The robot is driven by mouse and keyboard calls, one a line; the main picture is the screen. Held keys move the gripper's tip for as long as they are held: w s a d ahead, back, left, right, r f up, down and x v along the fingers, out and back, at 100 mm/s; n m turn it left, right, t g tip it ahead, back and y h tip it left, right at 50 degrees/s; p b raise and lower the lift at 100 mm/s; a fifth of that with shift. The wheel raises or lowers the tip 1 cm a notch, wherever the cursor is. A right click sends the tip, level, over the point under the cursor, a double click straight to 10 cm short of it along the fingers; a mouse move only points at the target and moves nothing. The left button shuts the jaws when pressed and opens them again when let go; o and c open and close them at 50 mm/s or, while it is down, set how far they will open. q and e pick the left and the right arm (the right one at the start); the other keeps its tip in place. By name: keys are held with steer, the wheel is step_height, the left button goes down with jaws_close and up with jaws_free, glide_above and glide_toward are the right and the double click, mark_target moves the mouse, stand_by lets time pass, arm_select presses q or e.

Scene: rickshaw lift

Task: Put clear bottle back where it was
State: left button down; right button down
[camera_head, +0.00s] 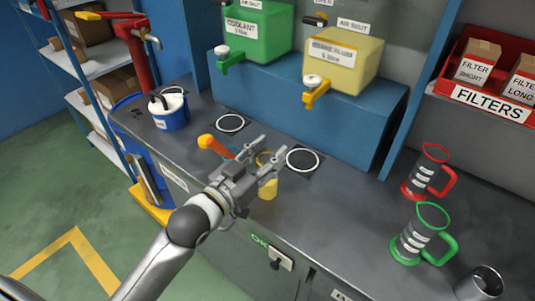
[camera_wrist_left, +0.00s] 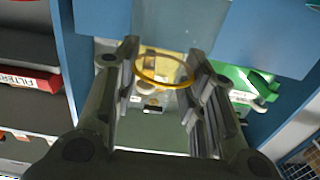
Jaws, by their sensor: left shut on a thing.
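My left gripper (camera_head: 273,149) is over the bench and shut on a clear vessel (camera_head: 267,188) with a yellow rim and a yellow base. In the left wrist view the gripper (camera_wrist_left: 164,60) has its fingers on both sides of the vessel's yellow rim (camera_wrist_left: 162,68). The fingers hide much of its body, so I cannot tell if its base touches the bench. It is near the front edge, left of a white ring mark (camera_head: 302,159). My right gripper is not in view.
A red-trimmed jug (camera_head: 425,172), a green-trimmed jug (camera_head: 419,237) and a metal cup (camera_head: 480,285) stand right. Coolant (camera_head: 262,32) and yellow (camera_head: 342,63) tanks are behind. An orange object (camera_head: 213,146) and a blue bucket (camera_head: 170,110) are left.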

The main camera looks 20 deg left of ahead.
arm_select(q)
steer(key=shift+f, duration=0.15)
steer(key=c, duration=0.9)
jaws_free()
steer(key=shift+s, duration=0.1)
steer(key=b+v, duration=0.1)
steer(key=v, duration=0.5)
steer(key=shift+s, duration=0.15)
steer(key=shift+p+v, duration=1.05)
steer(key=shift+v, duration=1.7)
